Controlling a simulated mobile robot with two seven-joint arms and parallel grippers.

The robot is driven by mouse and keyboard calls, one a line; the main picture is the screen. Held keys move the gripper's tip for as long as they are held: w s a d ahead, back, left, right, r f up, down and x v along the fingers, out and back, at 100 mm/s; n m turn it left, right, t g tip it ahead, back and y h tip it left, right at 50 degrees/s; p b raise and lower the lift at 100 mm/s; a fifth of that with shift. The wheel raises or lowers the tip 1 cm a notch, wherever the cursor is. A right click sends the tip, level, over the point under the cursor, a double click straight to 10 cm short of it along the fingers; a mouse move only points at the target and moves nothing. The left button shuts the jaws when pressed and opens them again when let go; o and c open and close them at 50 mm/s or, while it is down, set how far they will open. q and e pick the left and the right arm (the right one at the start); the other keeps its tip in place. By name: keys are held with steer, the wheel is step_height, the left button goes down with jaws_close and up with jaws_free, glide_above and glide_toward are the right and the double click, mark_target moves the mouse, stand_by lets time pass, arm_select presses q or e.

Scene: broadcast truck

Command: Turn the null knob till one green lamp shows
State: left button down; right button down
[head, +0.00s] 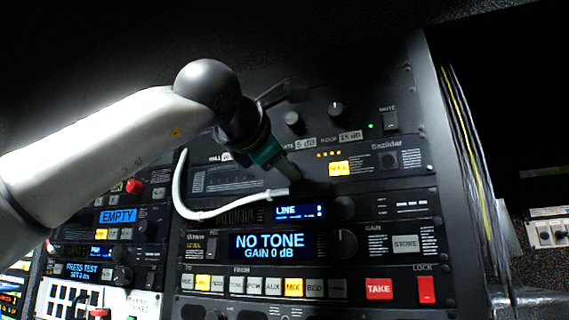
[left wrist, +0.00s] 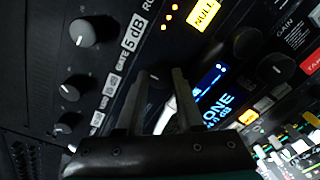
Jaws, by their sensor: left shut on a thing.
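My left gripper (head: 290,182) reaches to the rack panel just left of the lit yellow NULL label (head: 339,168). In the left wrist view its two fingers (left wrist: 160,82) are closed about a dark knob (left wrist: 155,80), seemingly the null knob, mostly hidden between the fingertips. In the head view the gripper hides this knob. A short row of small lamps (head: 328,154) above the NULL label glows orange; they also show in the left wrist view (left wrist: 170,17). I see no green lamp in that row. My right gripper is not in view.
A white curved cable (head: 205,214) runs close under the fingers. Below are a LINE display (head: 299,211), a NO TONE display (head: 269,245) and lit buttons. Other knobs (head: 336,109) sit above. One green lamp (head: 371,126) glows near the MUTE switch.

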arm_select(q)
steer(key=shift+r, duration=0.1)
steer(key=c, duration=0.5)
jaws_free()
steer(key=shift+c, duration=0.2)
steer(key=b+v, duration=0.6)
steer(key=v, duration=0.9)
steer(key=shift+s+a, duration=0.1)
